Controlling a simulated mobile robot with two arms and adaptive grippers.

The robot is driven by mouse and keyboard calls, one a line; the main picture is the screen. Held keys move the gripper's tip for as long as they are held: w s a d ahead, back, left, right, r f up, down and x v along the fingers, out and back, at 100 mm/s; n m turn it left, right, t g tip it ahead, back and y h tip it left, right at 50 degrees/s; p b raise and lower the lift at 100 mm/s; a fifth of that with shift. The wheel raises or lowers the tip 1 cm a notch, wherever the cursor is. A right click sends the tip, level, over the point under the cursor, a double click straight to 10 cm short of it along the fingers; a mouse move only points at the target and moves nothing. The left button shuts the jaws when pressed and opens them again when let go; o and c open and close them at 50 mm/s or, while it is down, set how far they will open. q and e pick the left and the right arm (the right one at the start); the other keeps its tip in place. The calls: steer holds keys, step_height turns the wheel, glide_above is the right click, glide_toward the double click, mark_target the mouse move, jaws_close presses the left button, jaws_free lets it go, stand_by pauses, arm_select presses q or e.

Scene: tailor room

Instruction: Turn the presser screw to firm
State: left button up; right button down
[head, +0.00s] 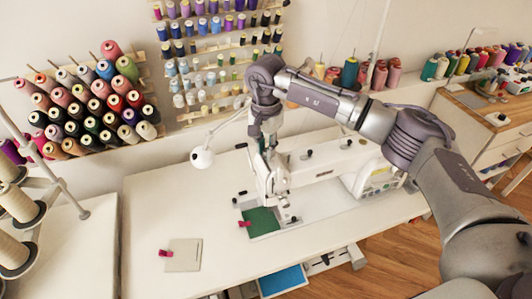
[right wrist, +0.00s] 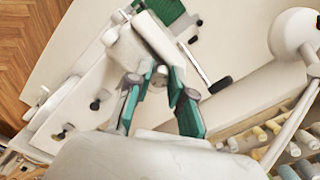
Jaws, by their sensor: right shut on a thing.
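The white sewing machine (head: 320,170) stands on the white table, with its head at the left end above a green cloth (head: 262,221). My right gripper (head: 268,154) points down onto the top of the machine head. In the right wrist view, its teal fingers (right wrist: 163,74) close around a small grey knob, the presser screw (right wrist: 159,86), on top of the head. The screw is mostly hidden by the fingers, and its setting cannot be read. My left gripper is not in view.
A lamp with a round white head (head: 202,157) reaches in left of the machine head. Thread racks (head: 90,100) line the wall. A beige cloth square (head: 183,255) with a red clip lies on the table at the front left. The table's left side is mostly clear.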

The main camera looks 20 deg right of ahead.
steer(key=m+b, duration=0.2)
steer(key=m, duration=0.1)
steer(key=shift+f+m, duration=0.15)
steer(key=shift+m, duration=0.25)
steer(key=m+b, duration=0.2)
steer(key=m, duration=0.1)
steer(key=shift+m, duration=0.3)
steer(key=m+b, duration=0.1)
steer(key=m, duration=0.3)
steer(key=shift+w, duration=0.1)
steer(key=shift+m+b, duration=0.65)
steer(key=shift+m, duration=1.45)
steer(key=c, duration=1)
jaws_free()
steer(key=shift+c, duration=0.2)
step_height(320, 180, up, 12)
